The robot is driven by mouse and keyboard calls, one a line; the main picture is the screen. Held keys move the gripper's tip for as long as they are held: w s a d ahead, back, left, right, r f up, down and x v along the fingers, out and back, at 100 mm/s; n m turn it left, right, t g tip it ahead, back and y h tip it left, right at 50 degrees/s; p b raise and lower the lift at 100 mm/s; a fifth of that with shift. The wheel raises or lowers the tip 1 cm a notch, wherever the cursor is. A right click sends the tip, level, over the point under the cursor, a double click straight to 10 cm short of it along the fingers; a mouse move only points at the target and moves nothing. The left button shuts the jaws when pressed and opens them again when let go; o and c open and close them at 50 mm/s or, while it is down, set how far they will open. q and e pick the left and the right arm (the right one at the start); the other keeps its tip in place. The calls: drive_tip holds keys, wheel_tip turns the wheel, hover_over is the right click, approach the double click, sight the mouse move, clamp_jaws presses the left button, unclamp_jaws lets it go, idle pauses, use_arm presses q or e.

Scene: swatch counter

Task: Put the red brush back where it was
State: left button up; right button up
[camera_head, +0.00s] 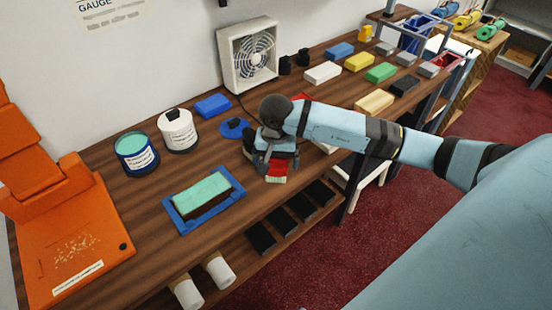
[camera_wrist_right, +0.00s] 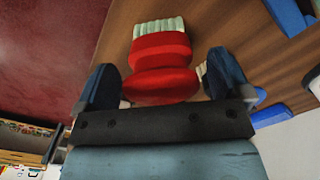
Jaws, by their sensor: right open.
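The red brush (camera_wrist_right: 160,68) has a red two-part body and pale green bristles. In the right wrist view it lies on the wooden counter, between the spread fingers of my right gripper (camera_wrist_right: 163,85), with its bristles pointing away from the palm. I cannot tell whether the fingers touch it. In the head view my right gripper (camera_head: 270,160) is low over the counter's front edge and hides most of the brush, with a red and pale part (camera_head: 277,174) showing below it. My left gripper is in neither view.
A blue tray (camera_head: 181,229) with a green-topped block lies left of my gripper. A blue tin (camera_head: 136,152), a white tin (camera_head: 179,130) and a blue block (camera_head: 213,105) stand behind. A fan (camera_head: 248,55) is at the wall. Several coloured blocks lie farther right.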

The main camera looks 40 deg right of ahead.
wheel_tip(320, 180, up, 11)
drive_tip(key=p, duration=0.4)
drive_tip(key=shift+f, duration=0.2)
drive_tip(key=shift+r, duration=0.35)
drive_tip(key=shift+a+r, duration=0.15)
drive_tip(key=s+a+m+t+y, duration=0.1)
drive_tip(key=s+a+m+y, duration=0.3)
drive_tip(key=a+m+y, duration=0.6)
drive_tip(key=s+a+m+t+y, duration=0.1)
drive_tip(key=s+a+m+y, duration=0.3)
drive_tip(key=a+m+y, duration=0.65)
drive_tip(key=w+d+f+m+t+h, duration=0.1)
drive_tip(key=d+f+m+t+h, duration=0.15)
drive_tip(key=m+t+h, duration=0.65)
drive_tip(key=d+f+m+t+h, duration=0.15)
drive_tip(key=f+m+t, duration=0.3)
drive_tip(key=m, duration=1.15)
drive_tip(key=s+d+f+m+g+h, duration=0.2)
drive_tip(key=s+f+m+h, duration=0.1)
drive_tip(key=s+f+m, duration=0.2)
drive_tip(key=s+d+f+m+g+h, duration=0.2)
drive_tip(key=s+f+m, duration=0.4)
drive_tip(key=f+m, duration=0.4)
drive_tip(key=shift+d+g+h, duration=0.35)
drive_tip(key=shift+d+h, duration=0.1)
drive_tip(key=shift+h, duration=0.45)
